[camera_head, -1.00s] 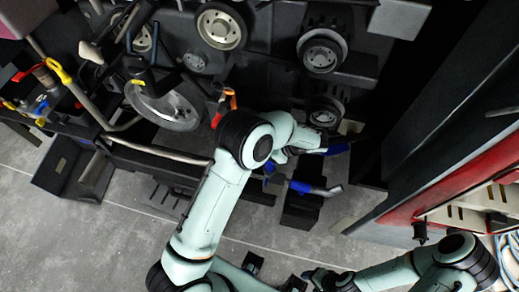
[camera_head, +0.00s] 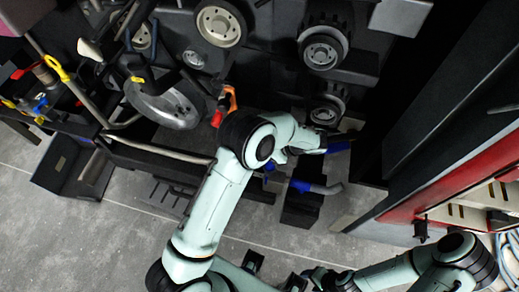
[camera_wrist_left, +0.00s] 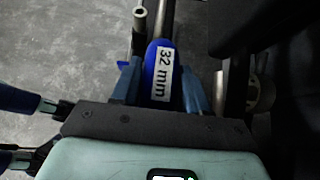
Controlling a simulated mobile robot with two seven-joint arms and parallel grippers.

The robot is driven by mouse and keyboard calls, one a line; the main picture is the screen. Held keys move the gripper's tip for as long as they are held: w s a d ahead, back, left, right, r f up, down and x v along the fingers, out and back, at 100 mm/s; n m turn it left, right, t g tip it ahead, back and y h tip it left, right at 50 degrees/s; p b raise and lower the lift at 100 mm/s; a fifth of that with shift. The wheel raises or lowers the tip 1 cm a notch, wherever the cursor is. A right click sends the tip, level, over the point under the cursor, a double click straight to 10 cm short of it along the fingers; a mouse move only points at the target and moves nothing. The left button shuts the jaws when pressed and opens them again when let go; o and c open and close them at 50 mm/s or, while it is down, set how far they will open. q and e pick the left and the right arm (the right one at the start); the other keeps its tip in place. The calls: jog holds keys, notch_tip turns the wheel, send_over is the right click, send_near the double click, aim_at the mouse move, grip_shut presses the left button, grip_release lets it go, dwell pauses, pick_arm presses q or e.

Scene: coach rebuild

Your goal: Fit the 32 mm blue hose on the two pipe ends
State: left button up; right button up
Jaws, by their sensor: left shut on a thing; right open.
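My left gripper (camera_wrist_left: 160,88) is shut on the blue hose (camera_wrist_left: 150,68), which has a white "32 mm" label facing the left wrist camera. Blue fingers sit on both sides of it. A grey pipe (camera_wrist_left: 161,22) lies in line beyond the hose; whether they touch is unclear. In the head view, the left gripper (camera_head: 318,143) reaches right, with a blue piece (camera_head: 339,147) at its tip. Below it, another blue piece (camera_head: 300,186) adjoins a bent grey pipe end (camera_head: 331,189). My right gripper (camera_head: 318,276) is open and empty at the bottom, over the floor.
Pulleys (camera_head: 322,50) and a dark engine body stand behind the left arm. A red and grey cabinet (camera_head: 470,185) closes off the right side. A dark open box (camera_head: 72,168) stands at the left. Grey floor (camera_head: 110,235) is clear at lower left.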

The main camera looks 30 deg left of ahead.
pick_arm(q)
jog(key=shift+f, duration=0.5)
pick_arm(e)
jog(key=shift+s+f, duration=0.1)
jog(key=shift+f, duration=0.1)
pick_arm(q)
jog(key=o, duration=1.6)
jog(key=shift+p+v, duration=1.35)
jog(key=shift+v, duration=1.2)
jog(key=p+v, duration=0.1)
jog(key=v, duration=0.2)
pick_arm(e)
jog(key=w+r, duration=0.4)
jog(key=r, duration=0.1)
jog(key=shift+r, duration=0.4)
jog(key=shift+s, duration=0.1)
